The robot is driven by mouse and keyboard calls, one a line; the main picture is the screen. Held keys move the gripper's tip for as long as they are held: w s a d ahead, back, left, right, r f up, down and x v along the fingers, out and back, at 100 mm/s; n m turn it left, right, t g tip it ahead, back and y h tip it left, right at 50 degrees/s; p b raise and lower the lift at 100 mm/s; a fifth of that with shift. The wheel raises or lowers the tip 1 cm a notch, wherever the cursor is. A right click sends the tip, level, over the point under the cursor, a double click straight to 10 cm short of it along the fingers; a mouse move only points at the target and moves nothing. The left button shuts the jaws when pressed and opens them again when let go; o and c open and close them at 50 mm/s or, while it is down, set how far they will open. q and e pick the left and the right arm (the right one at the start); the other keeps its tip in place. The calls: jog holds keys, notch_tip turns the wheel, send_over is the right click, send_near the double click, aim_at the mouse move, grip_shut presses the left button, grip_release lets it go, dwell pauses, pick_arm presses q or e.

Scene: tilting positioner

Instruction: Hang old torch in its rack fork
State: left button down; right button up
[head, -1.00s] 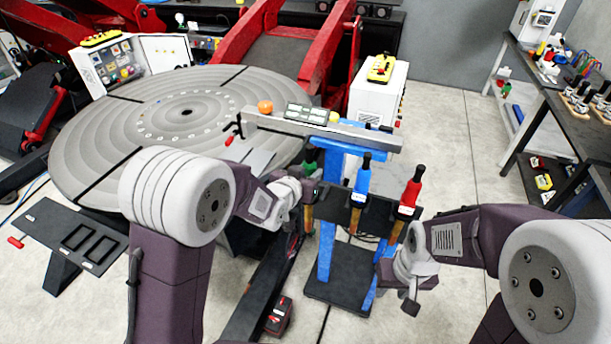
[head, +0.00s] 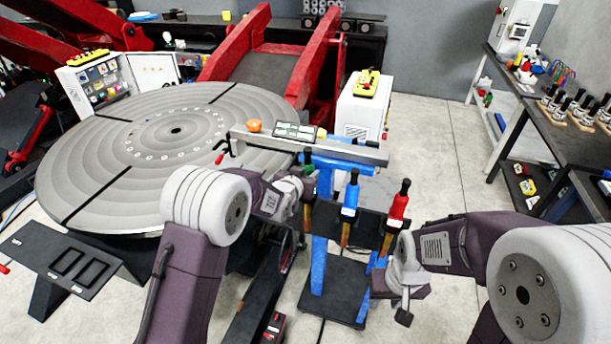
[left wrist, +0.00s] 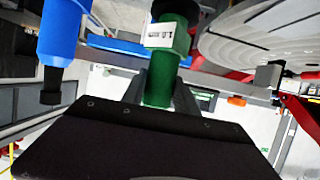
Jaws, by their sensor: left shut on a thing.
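A green torch (left wrist: 160,72) with a pale label stands between the fingers of my left gripper (left wrist: 160,98), which is shut on it. In the head view, the torch (head: 307,166) shows only partly behind my left gripper (head: 304,190), at the left end of the rack's dark plate (head: 328,216). I cannot tell whether it sits in a fork. A blue torch (head: 351,195) and a red torch (head: 397,210) hang upright in the plate to the right. My right gripper (head: 404,305) is low, right of the rack; its jaw opening is unclear.
The rack stands on a blue post (head: 320,250) with a dark base (head: 333,300). A grey beam (head: 345,150) crosses behind it. The large round positioner table (head: 100,165) is at left. A white cabinet (head: 362,110) stands behind. Floor at right is clear.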

pick_arm(q)
jog(key=shift+w+f+b, duration=0.15)
jog(key=shift+f+b, duration=1)
jog(key=shift+f, duration=0.15)
jog(key=shift+s+f, duration=0.25)
jog(key=shift+f, duration=0.05)
